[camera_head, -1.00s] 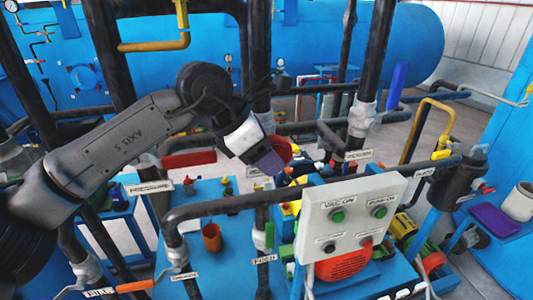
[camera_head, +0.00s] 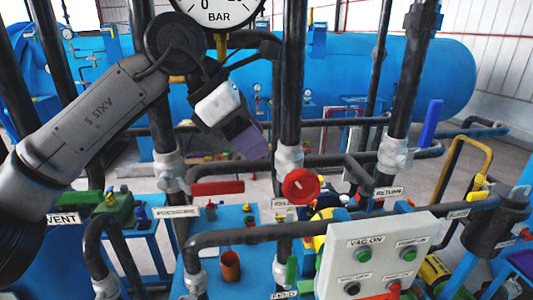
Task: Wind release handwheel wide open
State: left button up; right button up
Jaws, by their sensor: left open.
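The red round handwheel (camera_head: 300,186) sits on the dark vertical pipe near the middle of the view. A white label (camera_head: 284,203), partly hidden and seeming to begin "RELE", is just below it. My left gripper (camera_head: 252,145) comes in from the left with purple fingers pointing down and right. It is above and left of the handwheel, apart from it in the picture, with nothing seen between its fingers. How far its depth differs from the wheel's, I cannot tell. My right gripper is out of view.
A pressure gauge (camera_head: 219,10) marked BAR is at the top. A red lever (camera_head: 218,188) is left of the handwheel. Dark vertical and horizontal pipes crowd the area. A white button panel (camera_head: 375,258) stands at the lower right, and a blue tank (camera_head: 440,75) behind.

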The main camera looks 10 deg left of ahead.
pick_arm(q)
jog(key=shift+s+a+r, duration=0.1)
jog(key=shift+a+r, duration=0.2)
jog(key=shift+r, duration=0.15)
